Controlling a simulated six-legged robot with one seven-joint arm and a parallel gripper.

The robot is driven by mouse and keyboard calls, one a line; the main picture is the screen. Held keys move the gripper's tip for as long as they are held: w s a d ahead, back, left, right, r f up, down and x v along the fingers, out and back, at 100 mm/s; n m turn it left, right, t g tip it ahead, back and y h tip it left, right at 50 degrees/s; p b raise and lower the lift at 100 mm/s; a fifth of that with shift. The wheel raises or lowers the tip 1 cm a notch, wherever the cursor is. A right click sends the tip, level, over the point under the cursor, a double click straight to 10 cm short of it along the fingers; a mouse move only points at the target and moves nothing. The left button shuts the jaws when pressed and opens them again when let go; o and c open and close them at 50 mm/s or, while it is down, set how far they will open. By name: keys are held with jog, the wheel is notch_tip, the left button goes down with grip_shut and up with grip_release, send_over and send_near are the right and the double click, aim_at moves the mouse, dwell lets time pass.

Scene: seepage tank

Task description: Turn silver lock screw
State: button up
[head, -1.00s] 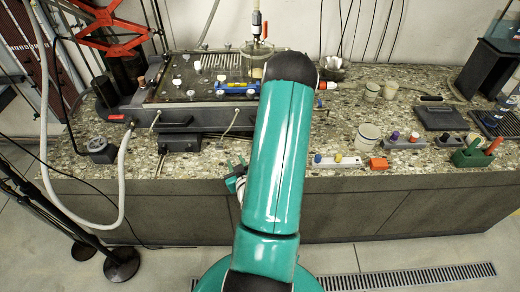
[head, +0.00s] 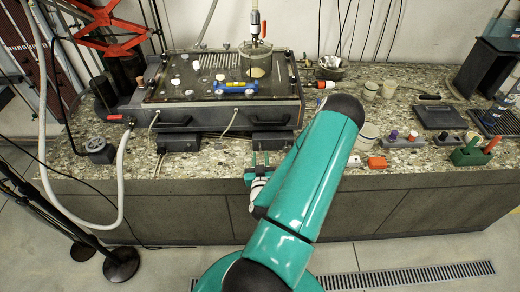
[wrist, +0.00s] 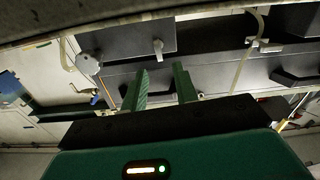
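My gripper (head: 260,159) is in front of the bench's front edge, below the right end of the tank (head: 225,112). In the wrist view my gripper (wrist: 161,80) has its two green fingers apart, with nothing between them. Beyond the fingertips, a small silver piece, which looks like the lock screw (wrist: 158,46), sits on the face of a dark grey block (wrist: 125,42). It lines up roughly with the gap between the fingers and is not touched. The block under the tank's right end also shows in the head view (head: 272,140); the screw cannot be made out there.
A blue-and-yellow level (head: 236,87) lies on the tank. A pale hose (wrist: 246,50) hangs right of the silver piece in the wrist view.

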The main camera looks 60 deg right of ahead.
aim_at(260, 148)
jog(key=x, duration=0.5)
grip_shut()
jog(key=shift+m, duration=0.3)
jog(key=m, duration=0.4)
jog(key=shift+s+d, duration=0.1)
jog(key=shift+s, duration=0.15)
jog(key=shift+s+f+m, duration=0.1)
jog(key=shift+m, duration=1.1)
jog(key=shift+s+f+m, duration=0.1)
jog(key=shift+s+m, duration=0.05)
jog(key=shift+m, duration=1.05)
